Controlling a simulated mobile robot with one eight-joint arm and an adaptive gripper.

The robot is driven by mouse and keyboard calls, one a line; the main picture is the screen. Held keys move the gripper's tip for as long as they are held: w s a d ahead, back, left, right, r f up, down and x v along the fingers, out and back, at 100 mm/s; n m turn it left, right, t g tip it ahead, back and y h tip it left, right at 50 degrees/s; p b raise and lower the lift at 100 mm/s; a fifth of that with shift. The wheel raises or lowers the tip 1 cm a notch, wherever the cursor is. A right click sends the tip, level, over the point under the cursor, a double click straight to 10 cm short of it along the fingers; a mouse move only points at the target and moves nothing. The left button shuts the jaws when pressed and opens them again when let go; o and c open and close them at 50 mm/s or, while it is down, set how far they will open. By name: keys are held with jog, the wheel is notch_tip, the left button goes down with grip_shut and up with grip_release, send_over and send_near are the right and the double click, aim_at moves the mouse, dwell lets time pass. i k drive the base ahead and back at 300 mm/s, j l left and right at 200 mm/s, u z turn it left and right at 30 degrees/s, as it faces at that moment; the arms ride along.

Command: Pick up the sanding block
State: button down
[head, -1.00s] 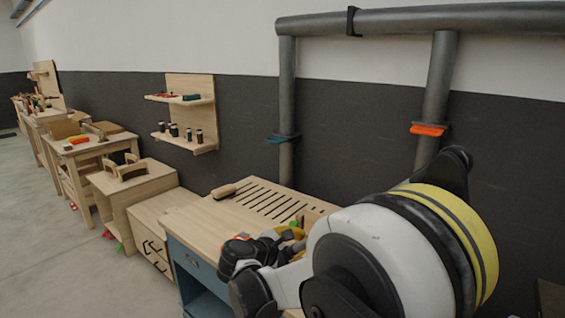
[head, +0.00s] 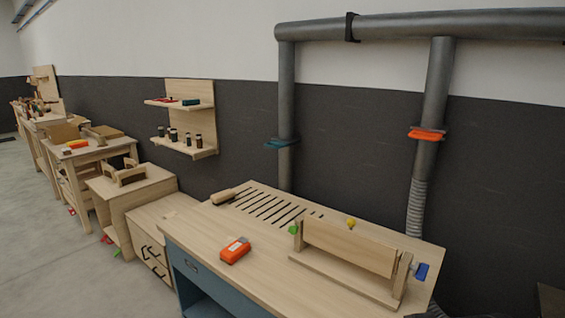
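An orange block-like object (head: 235,250) with a pale patch on top lies on the bare front part of the wooden workbench (head: 205,235). A tan wooden piece (head: 223,196) with a darker end lies at the back left, beside the slots in the bench top. Either could be the sanding block; at this size I cannot tell which. My gripper is not in view, so its state and anything in it are hidden.
A wooden fixture (head: 348,248) with a blue part (head: 421,271) at its end stands on the right of the bench. A low drawer cabinet (head: 150,225) adjoins the bench at left. Grey pipes (head: 286,120) run along the wall behind. The bench's front middle is largely clear.

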aim_at(233, 252)
jog(key=i+j+u, duration=0.45)
jog(key=i+j, duration=0.95)
jog(key=j, duration=0.1)
